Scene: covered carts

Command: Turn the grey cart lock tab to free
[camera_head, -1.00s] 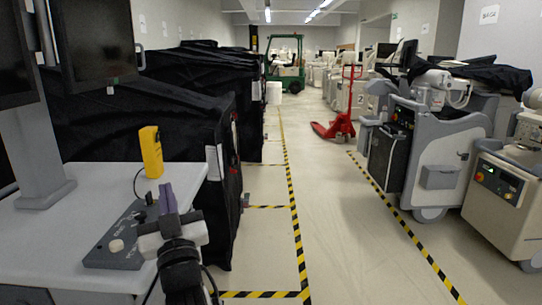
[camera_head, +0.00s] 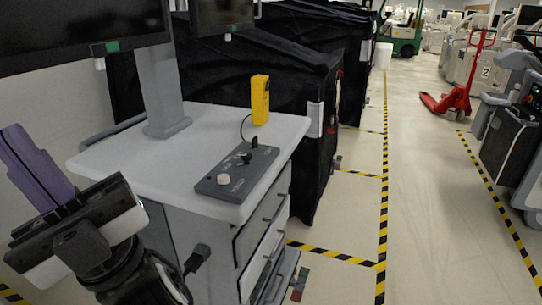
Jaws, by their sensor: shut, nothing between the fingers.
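The grey cart (camera_head: 135,160) stands in the middle left, with a light top and drawers on its right side. A small part with green and red patches (camera_head: 300,283) shows low beside its right corner; I cannot tell whether this is the lock tab or how it is turned. A grey control panel (camera_head: 217,185) with a pale knob and dark knobs lies on the cart top. My gripper (camera_head: 22,150) is at the lower left, in front of the cart and apart from it. Its purple fingers are together, with nothing held.
A yellow box (camera_head: 260,99) with a cable stands on the cart top, below monitors (camera_head: 80,32). Black-covered carts (camera_head: 300,75) line up behind. Striped floor tape (camera_head: 383,200) runs along the open aisle on the right. A red pallet jack (camera_head: 455,98) stands farther off.

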